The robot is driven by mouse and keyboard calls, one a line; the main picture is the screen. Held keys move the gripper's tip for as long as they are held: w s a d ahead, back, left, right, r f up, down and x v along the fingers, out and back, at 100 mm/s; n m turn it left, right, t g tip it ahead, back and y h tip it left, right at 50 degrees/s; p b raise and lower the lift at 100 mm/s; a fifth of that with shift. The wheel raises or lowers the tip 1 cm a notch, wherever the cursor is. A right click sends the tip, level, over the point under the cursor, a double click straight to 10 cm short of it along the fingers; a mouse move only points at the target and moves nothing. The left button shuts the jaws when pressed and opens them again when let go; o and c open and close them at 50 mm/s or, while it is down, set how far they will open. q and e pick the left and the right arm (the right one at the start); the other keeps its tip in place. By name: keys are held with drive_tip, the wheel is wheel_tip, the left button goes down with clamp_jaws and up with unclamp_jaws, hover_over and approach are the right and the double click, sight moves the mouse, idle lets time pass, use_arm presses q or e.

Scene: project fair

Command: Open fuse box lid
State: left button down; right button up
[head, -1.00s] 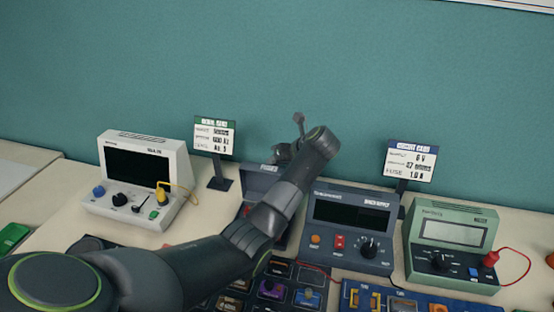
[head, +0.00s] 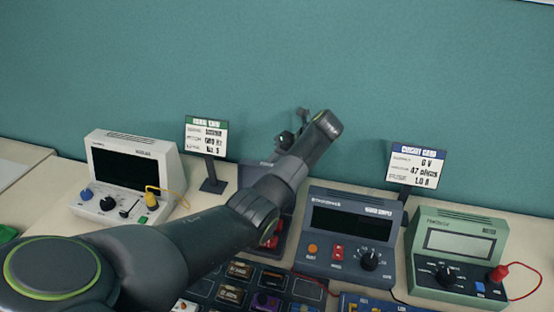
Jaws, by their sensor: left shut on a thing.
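The fuse box (head: 252,174) is a dark grey-blue box standing between the white instrument and the power supply. Its lid appears raised at the back, but my left arm covers most of the box, so how far it is open cannot be told. A little red shows inside, beside my arm. My left gripper (head: 292,128) is at the back of the box, near the lid's top edge. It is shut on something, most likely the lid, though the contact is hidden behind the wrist. My right gripper is not in view.
A white instrument (head: 133,168) stands left and a dark blue power supply (head: 348,232) right, with a green meter (head: 456,250) beyond. Two label cards, one green-topped (head: 206,135) and one blue-topped (head: 416,166), stand behind. A tray of parts (head: 245,292) lies in front. A teal partition (head: 300,60) closes the back.

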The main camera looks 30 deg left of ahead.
use_arm(q)
drive_tip(key=shift+w, duration=0.1)
drive_tip(key=c, duration=1.6)
unclamp_jaws()
drive_tip(key=shift+o, duration=1.1)
drive_tip(key=shift+w+d+f, duration=0.1)
drive_tip(key=shift+w+f, duration=0.05)
drive_tip(key=shift+w, duration=0.05)
drive_tip(key=shift+o, duration=0.3)
drive_tip(key=shift+w+f, duration=0.15)
drive_tip(key=shift+w, duration=0.05)
drive_tip(key=p+v, duration=0.8)
drive_tip(key=v, duration=0.9)
drive_tip(key=shift+r, duration=0.25)
drive_tip(key=shift+s+d, duration=0.1)
